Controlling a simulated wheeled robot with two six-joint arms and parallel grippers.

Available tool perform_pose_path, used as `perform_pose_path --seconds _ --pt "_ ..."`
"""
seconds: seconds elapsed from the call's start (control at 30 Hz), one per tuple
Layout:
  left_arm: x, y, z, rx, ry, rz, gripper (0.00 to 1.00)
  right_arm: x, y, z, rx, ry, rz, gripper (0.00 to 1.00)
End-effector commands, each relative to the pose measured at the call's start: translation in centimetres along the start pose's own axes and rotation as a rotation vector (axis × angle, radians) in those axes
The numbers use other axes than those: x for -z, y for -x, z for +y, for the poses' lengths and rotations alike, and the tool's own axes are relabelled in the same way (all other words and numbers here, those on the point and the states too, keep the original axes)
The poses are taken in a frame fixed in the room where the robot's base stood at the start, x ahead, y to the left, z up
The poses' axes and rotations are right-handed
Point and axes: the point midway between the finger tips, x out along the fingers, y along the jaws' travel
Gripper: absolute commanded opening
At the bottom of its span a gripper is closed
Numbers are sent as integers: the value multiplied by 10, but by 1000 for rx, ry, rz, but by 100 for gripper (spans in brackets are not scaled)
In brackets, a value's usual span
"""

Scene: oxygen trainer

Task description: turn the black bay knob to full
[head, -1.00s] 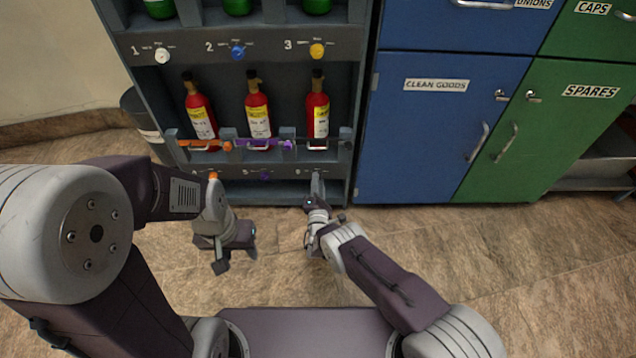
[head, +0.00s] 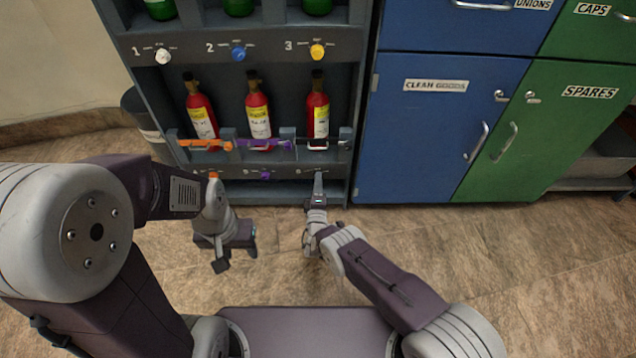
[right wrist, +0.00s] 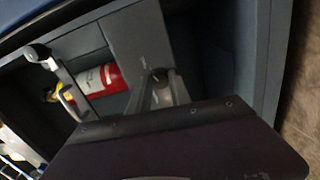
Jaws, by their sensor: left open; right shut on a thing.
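The black bay is the right one of three lower bays, with a black latch bar (head: 322,144) across a red bottle (head: 318,112). Its knob sits on the lower panel, mostly hidden behind my right gripper (head: 318,178) in the head view. In the right wrist view, a dark knob (right wrist: 160,73) shows between the fingertips of my right gripper (right wrist: 158,80), which is shut on it. My left gripper (head: 238,258) is open and empty, low in front of the rack and apart from it.
An orange knob (head: 213,175) and a purple knob (head: 265,175) sit left of the black one on the panel. White, blue and yellow knobs line the upper panel. A blue cabinet (head: 440,130) stands close on the right. The floor in front is clear.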

Motion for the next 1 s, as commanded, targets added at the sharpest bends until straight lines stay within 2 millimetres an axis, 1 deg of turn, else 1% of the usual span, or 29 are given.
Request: perform_pose_path --seconds 0.03,0.43,0.47,0.5,0.53,0.83,0.93,1.0 --pt "0 0 0 0 0 0 46 0 2 -2 5 -1 2 0" --pt "0 0 0 0 0 0 46 0 2 -2 5 -6 2 0" --pt "0 0 0 0 0 0 46 0 2 -2 5 -6 2 30" --pt "0 0 0 0 0 0 46 0 2 -2 5 -5 2 41" --pt "0 0 0 0 0 0 46 0 2 -2 5 -6 2 46" --pt "0 2 0 0 0 0 46 0 2 0 3 -6 1 46" --pt "2 15 0 0 0 0 46 2 13 4 5 -6 3 46" --pt "3 29 0 0 0 0 46 2 28 7 6 -3 4 46"
